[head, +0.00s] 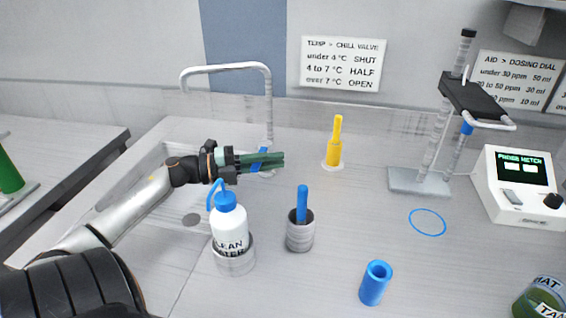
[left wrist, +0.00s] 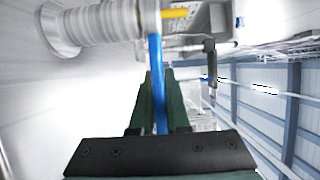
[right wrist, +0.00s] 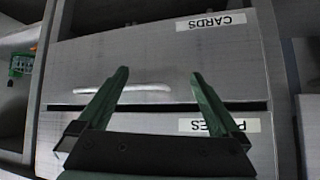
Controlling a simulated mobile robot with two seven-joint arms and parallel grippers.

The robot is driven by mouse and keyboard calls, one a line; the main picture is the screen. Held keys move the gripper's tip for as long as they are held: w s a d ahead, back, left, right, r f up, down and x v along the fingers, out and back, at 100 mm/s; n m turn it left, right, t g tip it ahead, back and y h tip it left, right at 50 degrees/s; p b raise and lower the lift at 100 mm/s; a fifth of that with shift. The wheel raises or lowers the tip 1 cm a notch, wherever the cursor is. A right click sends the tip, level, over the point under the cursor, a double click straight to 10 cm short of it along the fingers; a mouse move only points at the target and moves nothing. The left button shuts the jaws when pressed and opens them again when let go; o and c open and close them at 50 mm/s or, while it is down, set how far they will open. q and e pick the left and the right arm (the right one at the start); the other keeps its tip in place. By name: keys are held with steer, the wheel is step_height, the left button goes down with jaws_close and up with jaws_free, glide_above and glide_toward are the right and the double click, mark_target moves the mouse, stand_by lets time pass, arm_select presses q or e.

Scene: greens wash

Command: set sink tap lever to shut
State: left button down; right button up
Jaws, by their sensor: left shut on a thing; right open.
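The sink tap has a tall bent metal spout (head: 269,110) rising behind the sink. Its blue lever (head: 259,160) sits at the spout's base. My left gripper (head: 277,160) is at the lever, with its green fingers to either side of it. In the left wrist view the blue lever (left wrist: 157,85) runs between the fingers, and the gripper is shut on it. The tap's ribbed body (left wrist: 100,24) shows beyond. My right gripper (right wrist: 158,82) is open and empty in front of drawers, and is outside the head view.
A wash bottle (head: 230,222) stands in a metal holder in front of my left gripper. A grey cup with a blue stick (head: 301,232) is right of it. A yellow-handled valve (head: 335,145) stands behind. Drawers (right wrist: 150,55) face my right gripper.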

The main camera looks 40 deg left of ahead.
arm_select(q)
steer(key=shift+s, duration=0.1)
stand_by(0.4)
steer(key=c, duration=0.9)
jaws_free()
steer(key=v, duration=1.2)
steer(key=shift+a, duration=0.35)
steer(key=shift+s, duration=0.1)
